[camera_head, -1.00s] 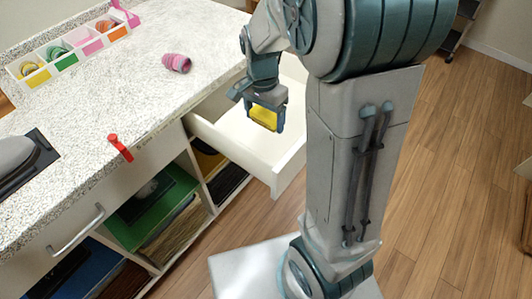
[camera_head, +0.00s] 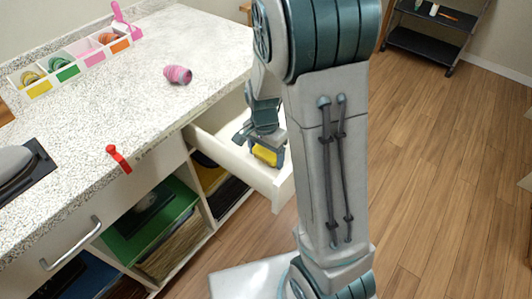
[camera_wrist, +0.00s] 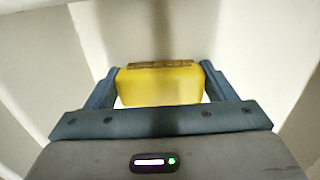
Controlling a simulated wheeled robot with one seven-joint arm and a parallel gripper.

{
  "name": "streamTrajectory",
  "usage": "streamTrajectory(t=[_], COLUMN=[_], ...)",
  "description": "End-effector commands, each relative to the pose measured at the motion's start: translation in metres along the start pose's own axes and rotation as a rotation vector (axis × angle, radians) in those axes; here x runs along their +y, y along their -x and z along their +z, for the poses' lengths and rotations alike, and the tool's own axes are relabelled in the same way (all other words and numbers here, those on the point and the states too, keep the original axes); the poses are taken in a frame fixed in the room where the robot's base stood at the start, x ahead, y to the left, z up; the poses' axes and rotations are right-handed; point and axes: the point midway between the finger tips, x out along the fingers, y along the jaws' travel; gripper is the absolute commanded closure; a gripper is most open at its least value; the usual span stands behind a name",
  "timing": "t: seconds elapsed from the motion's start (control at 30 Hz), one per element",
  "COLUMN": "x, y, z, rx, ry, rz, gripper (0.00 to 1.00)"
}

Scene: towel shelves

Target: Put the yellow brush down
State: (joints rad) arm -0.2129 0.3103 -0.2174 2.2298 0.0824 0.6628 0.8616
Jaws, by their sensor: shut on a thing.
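The yellow brush (camera_wrist: 158,88) is a yellow block with a brownish strip along its far edge. My gripper (camera_wrist: 160,85) is shut on it, one finger on each side. In the head view the brush (camera_head: 265,155) hangs from my gripper (camera_head: 264,148) inside the open white drawer (camera_head: 225,159). The wrist view shows pale drawer walls around the brush. I cannot tell whether the brush touches the drawer floor. My arm hides the drawer's right part.
The speckled counter (camera_head: 130,85) bears a pink striped roll (camera_head: 178,75), a red clamp-like item (camera_head: 118,157) at its edge and a compartment tray (camera_head: 70,66) at the back. Shelves with a green bin (camera_head: 150,228) lie below.

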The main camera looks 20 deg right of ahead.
Motion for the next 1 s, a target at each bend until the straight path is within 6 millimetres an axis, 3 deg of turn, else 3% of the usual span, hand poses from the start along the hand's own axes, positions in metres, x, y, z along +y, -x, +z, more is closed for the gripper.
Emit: streamTrajectory(t=[0.27, 0.3, 0.37, 0.77, 0.87, 1.0], x=[0.0, 0.0, 0.001, 0.003, 0.003, 0.001], y=[-0.009, -0.009, -0.009, -0.008, 0.003, 0.034], z=[0.0, 0.0, 0.0, 0.002, 0.002, 0.001], rx=[-0.001, -0.001, -0.002, -0.007, -0.006, -0.001], ry=[0.0, 0.0, 0.0, 0.0, 0.001, 0.003], rz=[0.002, 0.003, 0.004, 0.013, 0.01, 0.003], gripper=[0.59, 0.15, 0.01, 0.01, 0.01, 0.01])
